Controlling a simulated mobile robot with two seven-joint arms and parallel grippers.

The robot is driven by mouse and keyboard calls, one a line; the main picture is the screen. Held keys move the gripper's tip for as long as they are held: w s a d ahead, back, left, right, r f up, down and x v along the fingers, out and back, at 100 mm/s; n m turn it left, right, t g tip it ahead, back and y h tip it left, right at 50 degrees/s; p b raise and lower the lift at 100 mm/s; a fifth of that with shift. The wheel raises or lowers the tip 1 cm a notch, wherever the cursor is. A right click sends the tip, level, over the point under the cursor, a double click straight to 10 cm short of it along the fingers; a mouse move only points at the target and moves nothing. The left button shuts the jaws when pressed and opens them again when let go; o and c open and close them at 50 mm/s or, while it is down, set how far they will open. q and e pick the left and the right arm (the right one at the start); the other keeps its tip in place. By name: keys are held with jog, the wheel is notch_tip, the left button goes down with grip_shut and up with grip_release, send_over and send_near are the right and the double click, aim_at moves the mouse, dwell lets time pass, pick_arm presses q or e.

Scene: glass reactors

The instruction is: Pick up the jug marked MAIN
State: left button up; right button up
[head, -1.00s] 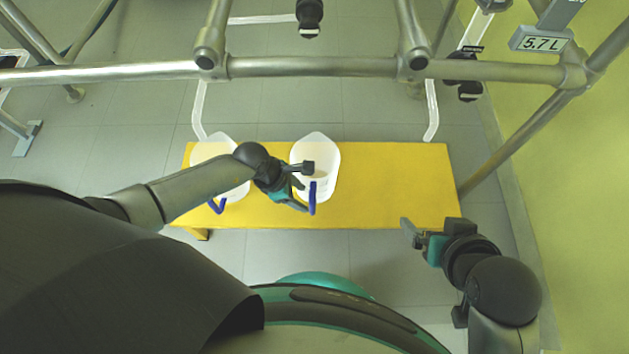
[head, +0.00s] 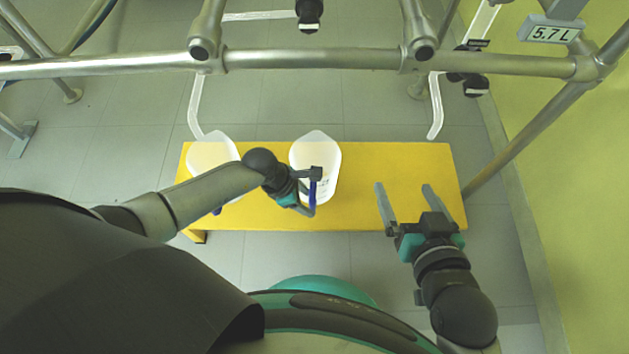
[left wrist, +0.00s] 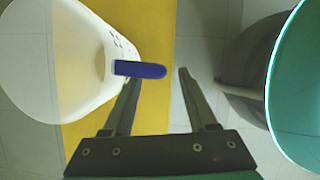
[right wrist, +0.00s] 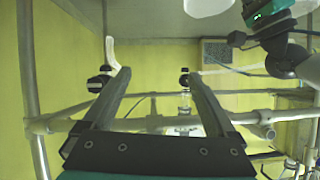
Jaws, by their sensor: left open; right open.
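Two translucent white jugs with blue handles stand on the yellow bench: a left jug (head: 212,153) and a right jug (head: 316,153). Faint dark marks show on the right jug, but I cannot read which jug is MAIN. My left gripper (head: 308,194) is open at the near side of the right jug. In the left wrist view, a jug (left wrist: 75,60) is at the left, and its blue handle (left wrist: 140,69) reaches between the open fingertips (left wrist: 157,78), with no grip visible. My right gripper (head: 403,187) is open and empty over the bench's right end.
The yellow bench (head: 375,155) has free room right of the right jug. A metal pipe frame (head: 320,63) crosses beyond the bench, with white tubes (head: 437,105) hanging down. A 5.7 L sign (head: 553,33) is at upper right, and a green wall stands right.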

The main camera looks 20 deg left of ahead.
pick_arm(q)
jog(key=shift+b+x, duration=0.45)
jog(key=shift+x, duration=0.35)
pick_arm(e)
jog(key=shift+a+r+t+y, duration=0.5)
jog(key=shift+a+t, duration=0.35)
jog(key=shift+t, duration=0.15)
pick_arm(q)
grip_shut()
jog(key=shift+r, duration=0.1)
